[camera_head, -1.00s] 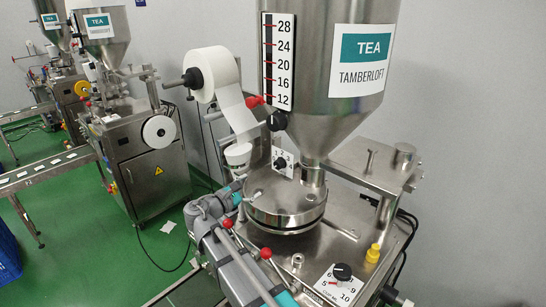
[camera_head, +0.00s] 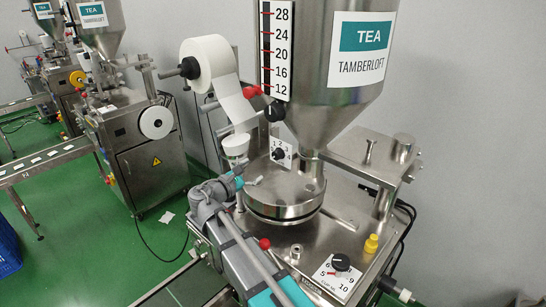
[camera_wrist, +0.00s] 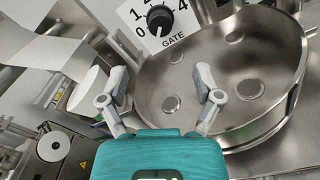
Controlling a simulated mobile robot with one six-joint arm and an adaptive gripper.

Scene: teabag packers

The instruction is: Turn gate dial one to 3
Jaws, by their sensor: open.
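The gate dial (camera_head: 279,153) is a black knob on a small white numbered plate, behind the round steel drum. In the wrist view the gate dial (camera_wrist: 159,20) is at the top, with 0, 1 and 4 readable and "GATE" below. Its exact setting is too small to tell. My gripper (camera_wrist: 162,78) is open and empty. Its two grey fingers are spread below the dial in the picture, apart from it. In the head view my arm reaches in from the bottom, with its end left of the drum.
The steel drum (camera_head: 284,190) sits right of my gripper, under the tea hopper (camera_head: 345,60). Another black dial (camera_head: 341,262) and a yellow cap (camera_head: 371,243) are at the front right.

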